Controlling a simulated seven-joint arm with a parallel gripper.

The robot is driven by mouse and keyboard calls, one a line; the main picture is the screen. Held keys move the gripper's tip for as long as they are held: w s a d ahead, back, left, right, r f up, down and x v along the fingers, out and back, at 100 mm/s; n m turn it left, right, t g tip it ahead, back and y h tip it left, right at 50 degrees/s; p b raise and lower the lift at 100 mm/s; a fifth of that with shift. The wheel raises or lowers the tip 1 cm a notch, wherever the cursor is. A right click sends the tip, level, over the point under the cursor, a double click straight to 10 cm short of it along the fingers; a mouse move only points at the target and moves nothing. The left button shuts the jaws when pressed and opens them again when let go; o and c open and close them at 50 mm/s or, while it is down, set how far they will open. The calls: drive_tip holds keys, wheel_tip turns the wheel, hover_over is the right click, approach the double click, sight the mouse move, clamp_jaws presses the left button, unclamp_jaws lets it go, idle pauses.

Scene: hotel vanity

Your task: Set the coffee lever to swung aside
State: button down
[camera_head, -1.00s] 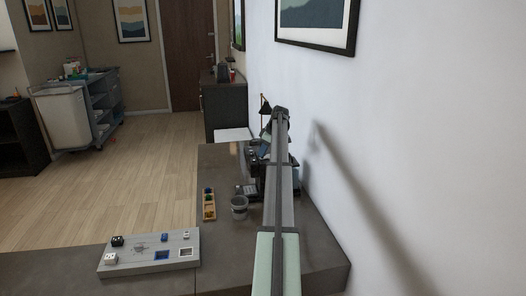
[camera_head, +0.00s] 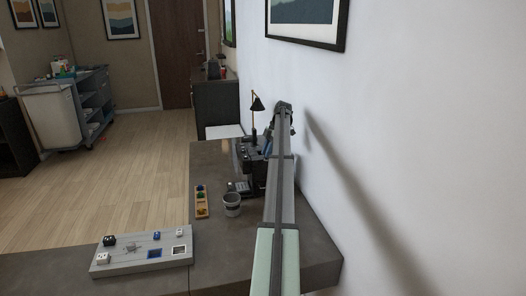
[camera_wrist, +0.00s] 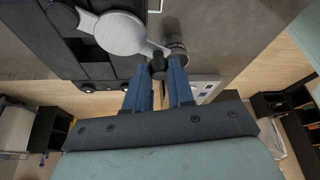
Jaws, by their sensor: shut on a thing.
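The coffee machine (camera_head: 247,158) is a dark box on the counter, partly hidden behind my arm in the head view. In the wrist view its dark body (camera_wrist: 95,70) is at upper left. The coffee lever (camera_wrist: 122,34) has a round silver hub and a short silver arm ending in a black knob (camera_wrist: 158,66). The blue fingers of my gripper (camera_wrist: 159,74) are close around that knob, shut on it. In the head view my gripper (camera_head: 268,146) is a small blue patch beside the machine, mostly hidden by my arm.
A grey cup (camera_head: 232,205) stands in front of the machine. A wooden tray (camera_head: 201,202) with small coloured items lies left of it. A grey board (camera_head: 140,252) with small blocks is at front left. A desk lamp (camera_head: 255,108) stands behind. The wall is close on the right.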

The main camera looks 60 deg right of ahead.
drive_tip(key=shift+s+d+n+g, duration=0.25)
drive_tip(key=shift+s+n, duration=0.2)
drive_tip(key=shift+n, duration=0.15)
drive_tip(key=shift+s+d+n+g, duration=0.25)
drive_tip(key=shift+s+n, duration=0.15)
drive_tip(key=shift+n, duration=0.2)
drive_tip(key=c, duration=1)
unclamp_jaws()
drive_tip(key=shift+a, duration=0.1)
